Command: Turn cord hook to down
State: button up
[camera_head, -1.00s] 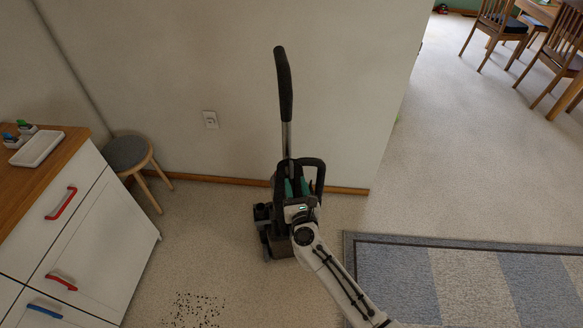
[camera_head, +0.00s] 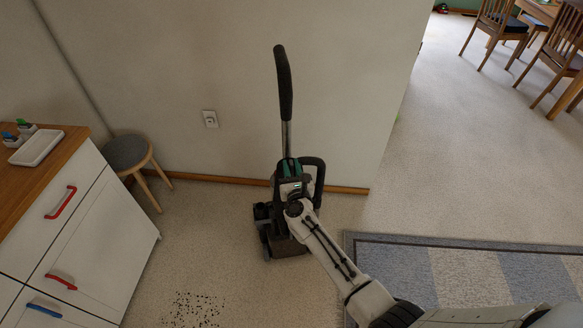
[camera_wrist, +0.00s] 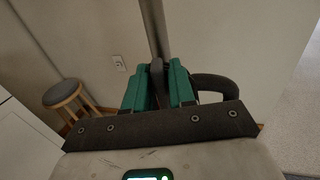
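An upright vacuum cleaner stands by the wall with a dark handle (camera_head: 284,85) on a metal tube. A dark upright piece (camera_wrist: 157,80), perhaps the cord hook, is in front of the tube in the wrist view. My gripper (camera_wrist: 160,75) has teal fingers, one on each side of this piece. I cannot tell whether they press on it or leave a small gap. In the head view my gripper (camera_head: 289,166) is at the vacuum's upper body, partly hidden by my wrist. The hook's direction is not clear.
A dark loop grip (camera_wrist: 218,84) is close to the right of my fingers. A stool (camera_head: 127,153) and a white cabinet (camera_head: 98,245) stand to the left. A wall outlet (camera_head: 210,118) is behind. A striped rug (camera_head: 390,268) lies to the right, with open floor beyond.

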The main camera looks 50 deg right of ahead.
grip_shut()
jog(key=shift+f+n+p, duration=0.15)
jog(key=shift+f+n, duration=0.75)
jog(key=shift+n, duration=5.05)
jog(key=shift+f+n+p, duration=0.15)
jog(key=shift+f+n, duration=0.7)
jog(key=shift+n, duration=5.15)
jog(key=shift+f+n+p, duration=0.15)
jog(key=shift+f+n, duration=0.75)
jog(key=shift+n, duration=5.35)
